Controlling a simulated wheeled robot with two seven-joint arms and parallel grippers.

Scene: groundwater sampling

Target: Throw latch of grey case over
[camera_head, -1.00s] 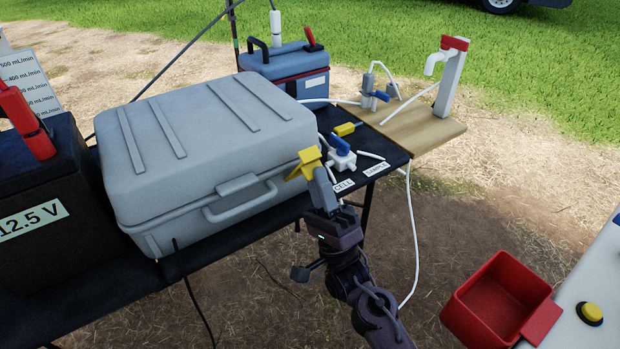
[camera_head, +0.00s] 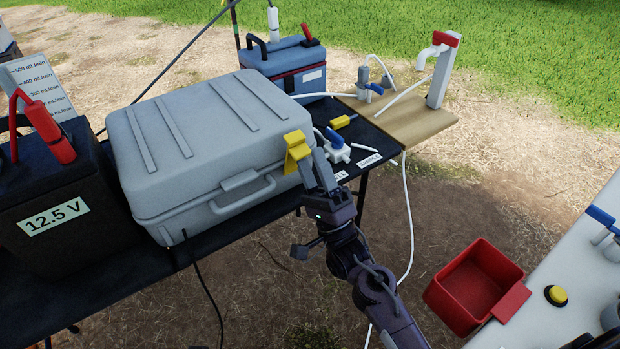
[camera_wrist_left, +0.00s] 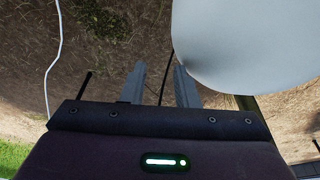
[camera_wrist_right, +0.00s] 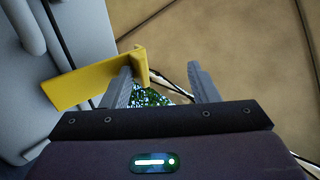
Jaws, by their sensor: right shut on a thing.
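The grey case (camera_head: 205,150) lies closed on the dark table, with its handle (camera_head: 245,195) on the near side. The yellow latch (camera_head: 297,148) is at the case's right front corner, tilted out from the side. My right gripper (camera_head: 315,170) is at the latch. In the right wrist view, the latch (camera_wrist_right: 95,82) reaches in from the left beside the case wall (camera_wrist_right: 88,30), and its bent end is at the left finger of my right gripper (camera_wrist_right: 163,85). My left gripper (camera_wrist_left: 160,85) shows only in its wrist view, fingers apart and nothing between them.
A black 12.5 V battery box (camera_head: 57,215) stands left of the case. A blue box (camera_head: 285,68), a blue-handled valve (camera_head: 338,150) and a tap board (camera_head: 420,120) are behind and right. A red bin (camera_head: 475,285) is at lower right. A pale rounded thing (camera_wrist_left: 250,45) is close to my left gripper.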

